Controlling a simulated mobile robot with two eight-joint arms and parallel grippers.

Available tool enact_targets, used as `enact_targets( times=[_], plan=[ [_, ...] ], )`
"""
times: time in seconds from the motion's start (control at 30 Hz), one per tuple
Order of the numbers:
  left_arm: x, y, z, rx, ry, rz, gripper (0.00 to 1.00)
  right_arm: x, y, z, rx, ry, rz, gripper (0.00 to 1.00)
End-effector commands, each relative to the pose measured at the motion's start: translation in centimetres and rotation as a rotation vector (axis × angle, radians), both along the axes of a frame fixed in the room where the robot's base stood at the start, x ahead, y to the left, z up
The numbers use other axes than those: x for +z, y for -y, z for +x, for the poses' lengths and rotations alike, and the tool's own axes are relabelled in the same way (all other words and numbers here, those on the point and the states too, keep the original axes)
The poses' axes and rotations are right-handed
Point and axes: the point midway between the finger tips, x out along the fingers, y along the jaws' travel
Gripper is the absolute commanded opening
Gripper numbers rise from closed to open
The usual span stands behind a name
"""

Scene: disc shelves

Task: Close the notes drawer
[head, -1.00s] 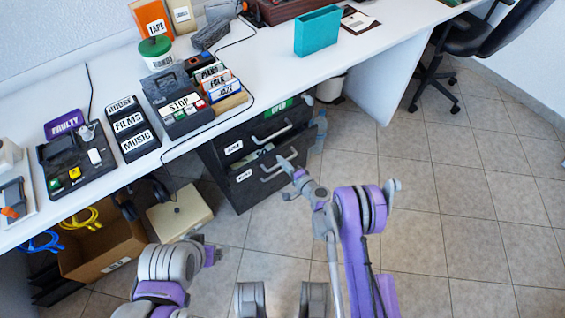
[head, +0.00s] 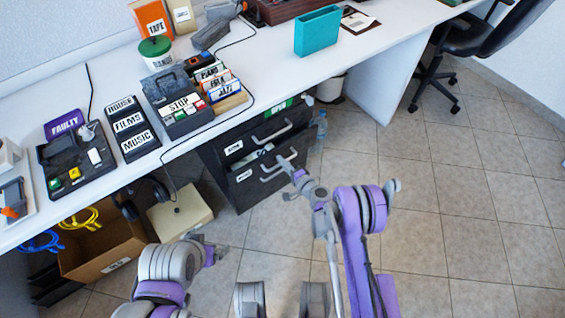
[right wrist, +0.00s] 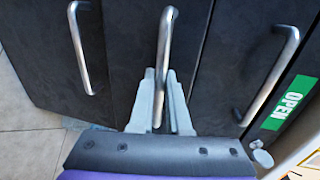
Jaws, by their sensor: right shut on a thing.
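A black drawer cabinet (head: 225,190) stands under the desk. Its top drawer (head: 240,142) has a silver handle (head: 271,134). The drawer below (head: 250,182) stands out a little, with pale papers showing in the gap above it. Both fronts carry small white labels too small to read surely. My right gripper (head: 286,166) is at the lower drawer's handle. In the right wrist view, its two grey fingers (right wrist: 160,105) are shut around the middle silver handle (right wrist: 163,60). My left gripper (head: 217,252) hangs over the floor, away from the cabinet; its jaws are unclear.
A green OPEN label (right wrist: 293,103) is beside the right-hand handle in the right wrist view. A beige box (head: 180,212) and a cardboard box (head: 100,255) with cables stand left of the cabinet. A cable hangs from the white desk (head: 270,80). The tiled floor (head: 450,220) at right is clear.

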Motion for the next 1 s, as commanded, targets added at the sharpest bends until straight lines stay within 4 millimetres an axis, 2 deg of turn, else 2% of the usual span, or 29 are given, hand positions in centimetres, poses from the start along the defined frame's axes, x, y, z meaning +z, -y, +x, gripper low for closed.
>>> enact_targets(
  times=[0.37, 0.63, 0.97, 1.0],
  plan=[
    [0.0, 0.0, 0.0, 0.0, 0.0, 0.0, 0.92, 0.0, 0.0, 0.1, 0.0, 0.0, 0.0, 0.0],
    [-1.1, 0.0, 0.2, 0.0, -0.003, 0.0, 0.92, -0.1, -2.2, 3.1, 0.001, -0.001, 0.001, 0.0],
    [-1.1, 0.0, 0.2, 0.0, -0.003, 0.0, 0.92, 0.1, -2.6, 3.6, 0.0, 0.0, 0.001, 0.0],
    [-1.1, 0.0, 0.2, 0.0, -0.003, 0.0, 0.92, 0.1, -2.6, 3.6, 0.0, 0.0, 0.001, 0.18]
  ],
)
